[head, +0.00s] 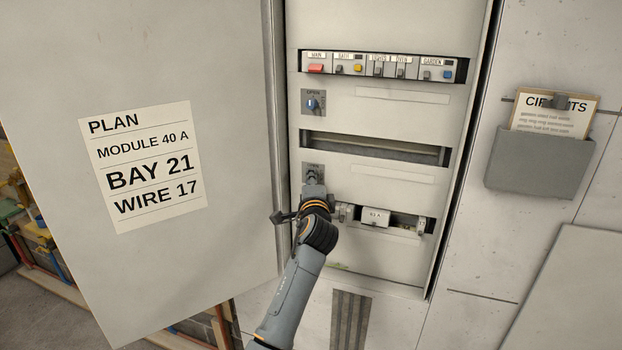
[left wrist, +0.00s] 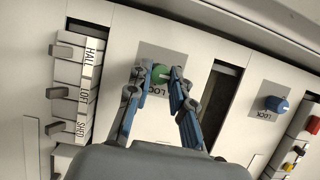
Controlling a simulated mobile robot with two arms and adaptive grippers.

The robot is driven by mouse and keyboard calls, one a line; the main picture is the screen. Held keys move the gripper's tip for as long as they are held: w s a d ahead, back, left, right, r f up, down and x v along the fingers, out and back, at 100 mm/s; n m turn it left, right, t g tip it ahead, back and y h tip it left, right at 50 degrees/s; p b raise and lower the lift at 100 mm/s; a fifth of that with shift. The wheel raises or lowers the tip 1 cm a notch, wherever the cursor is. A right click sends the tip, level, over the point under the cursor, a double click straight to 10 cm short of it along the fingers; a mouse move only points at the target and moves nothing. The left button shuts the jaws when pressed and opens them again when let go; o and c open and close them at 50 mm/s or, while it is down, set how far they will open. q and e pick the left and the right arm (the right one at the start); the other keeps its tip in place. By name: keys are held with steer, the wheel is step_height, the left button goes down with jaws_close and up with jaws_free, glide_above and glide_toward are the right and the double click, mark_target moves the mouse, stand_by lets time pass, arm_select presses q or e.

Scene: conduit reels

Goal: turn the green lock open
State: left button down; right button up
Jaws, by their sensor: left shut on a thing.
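The green lock (left wrist: 160,73) is a small round knob on a grey plate marked LOCK, seen in the left wrist view. My left gripper (left wrist: 159,74) is shut on it, with one fingertip on each side of the knob. In the head view my left gripper (head: 314,182) reaches the panel at the lower lock plate (head: 313,169), and my arm hides the green knob there. I cannot tell which way the knob is turned. My right gripper is not in view.
A blue lock (head: 312,103) sits above, near the top module row (head: 384,67). An empty slot (head: 374,148) lies between the locks. The bottom row holds a module (head: 376,217) marked 43 A. The open cabinet door (head: 230,200) stands left; a grey card holder (head: 540,160) hangs right.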

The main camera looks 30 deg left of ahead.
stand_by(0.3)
arm_select(q)
steer(key=c, duration=1.2)
jaws_free()
steer(key=v, duration=1.2)
